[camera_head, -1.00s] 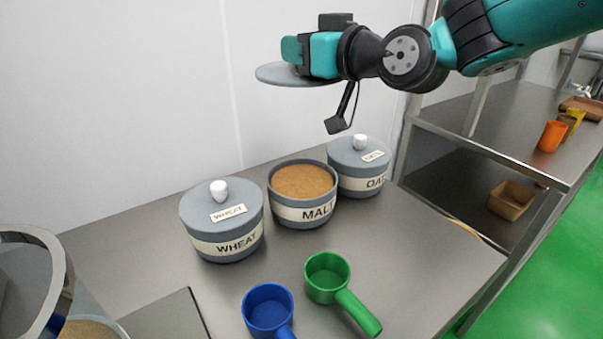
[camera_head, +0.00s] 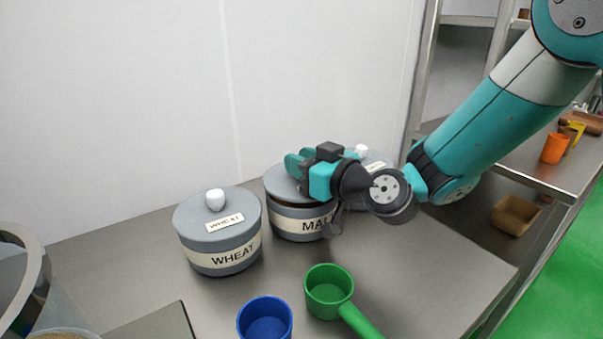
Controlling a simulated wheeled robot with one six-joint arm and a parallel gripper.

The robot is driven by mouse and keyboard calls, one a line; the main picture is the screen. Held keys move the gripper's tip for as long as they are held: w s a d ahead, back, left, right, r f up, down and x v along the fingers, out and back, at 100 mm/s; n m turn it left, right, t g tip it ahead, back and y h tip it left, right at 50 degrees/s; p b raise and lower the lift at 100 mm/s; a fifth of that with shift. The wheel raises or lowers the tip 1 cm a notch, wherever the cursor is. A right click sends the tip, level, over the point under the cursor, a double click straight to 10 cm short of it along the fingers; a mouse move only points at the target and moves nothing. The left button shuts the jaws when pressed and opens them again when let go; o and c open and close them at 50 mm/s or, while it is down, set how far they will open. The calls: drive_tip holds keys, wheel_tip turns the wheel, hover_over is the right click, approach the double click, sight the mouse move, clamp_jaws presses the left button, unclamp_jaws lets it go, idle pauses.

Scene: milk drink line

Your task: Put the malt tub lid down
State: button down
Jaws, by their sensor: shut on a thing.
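The malt tub (camera_head: 290,222) stands on the steel counter between the wheat tub and the oats tub, its label partly hidden by my wrist. The grey malt tub lid (camera_head: 280,183) is over the tub's mouth, with a thin dark gap under its front edge. I cannot tell whether it touches the rim. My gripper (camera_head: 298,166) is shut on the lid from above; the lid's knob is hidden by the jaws.
The lidded wheat tub (camera_head: 222,246) stands to the left. The oats tub (camera_head: 372,160) is behind my wrist, mostly hidden. A green scoop (camera_head: 329,291) and a blue scoop (camera_head: 265,320) are in front. The counter (camera_head: 430,250) is clear at right.

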drive_tip(key=shift+f, duration=0.7)
drive_tip(key=c, duration=0.9)
unclamp_jaws()
drive_tip(key=shift+f, duration=0.1)
